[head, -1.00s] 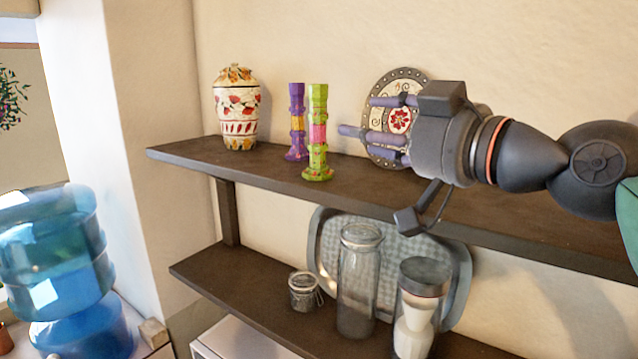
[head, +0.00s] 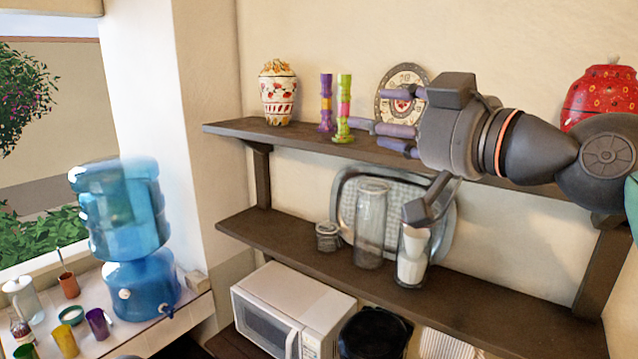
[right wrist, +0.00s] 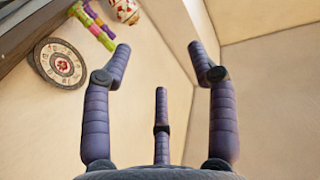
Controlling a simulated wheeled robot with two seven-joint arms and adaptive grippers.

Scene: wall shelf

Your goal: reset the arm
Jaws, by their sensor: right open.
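My right gripper (head: 388,116) reaches in from the right in the head view, in front of the upper wall shelf, with its fingers pointing left. It is open and empty; the right wrist view shows its purple fingers (right wrist: 160,90) spread apart with only bare wall between them. In the head view its fingers overlap the decorated plate (head: 388,84) and come close to the green candlestick (head: 344,110). I cannot tell whether they touch. My left gripper is not in view.
On the upper shelf (head: 230,127) stand a patterned jar (head: 278,95), a purple candlestick (head: 326,104) and a red jar (head: 598,95). The lower shelf (head: 300,252) holds glass jars and a tray. Below is a microwave (head: 292,312). A blue water dispenser (head: 125,220) stands left.

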